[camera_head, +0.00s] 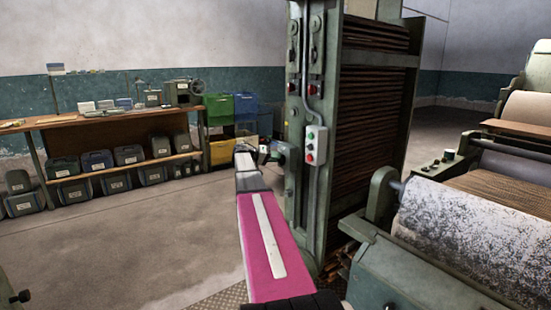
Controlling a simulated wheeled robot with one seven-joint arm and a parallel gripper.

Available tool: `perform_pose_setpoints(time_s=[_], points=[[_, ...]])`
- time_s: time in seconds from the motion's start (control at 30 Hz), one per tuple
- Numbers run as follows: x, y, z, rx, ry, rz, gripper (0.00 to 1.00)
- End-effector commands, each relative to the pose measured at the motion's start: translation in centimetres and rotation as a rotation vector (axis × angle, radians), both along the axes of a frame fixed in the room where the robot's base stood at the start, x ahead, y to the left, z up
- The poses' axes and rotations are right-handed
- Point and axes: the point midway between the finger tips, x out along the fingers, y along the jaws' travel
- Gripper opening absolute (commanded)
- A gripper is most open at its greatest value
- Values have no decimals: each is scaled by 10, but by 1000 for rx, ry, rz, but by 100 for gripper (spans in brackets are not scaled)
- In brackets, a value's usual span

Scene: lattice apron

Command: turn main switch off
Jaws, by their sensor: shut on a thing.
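My arm reaches forward with its pink link, and my gripper (266,151) is at the left side of the green machine post (294,215). It is shut on a small dark part there, which appears to be the main switch (281,154). The fingers and wrist hide most of this switch, so its set position cannot be read. Just right of it, a grey-green control box (316,145) with red and green buttons is fixed to the post's front, apart from my gripper.
Smaller red-marked switches (315,87) sit higher on the post. A machine with a speckled roller (470,235) stands at right. A wooden workbench (100,118) with several dark bins below and coloured crates (219,107) stand behind at left. The floor at left is clear.

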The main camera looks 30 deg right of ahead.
Motion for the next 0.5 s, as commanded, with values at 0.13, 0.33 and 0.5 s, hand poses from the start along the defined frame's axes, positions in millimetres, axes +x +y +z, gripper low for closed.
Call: perform_pose_setpoints(time_s=[0.13, 0.33, 0.5], points=[[1, -4, -5, -8, 140, -4, 0], [2, -4, -8, -21, 319, -5, 0], [2, -4, -11, -32, 445, -4, 0]])
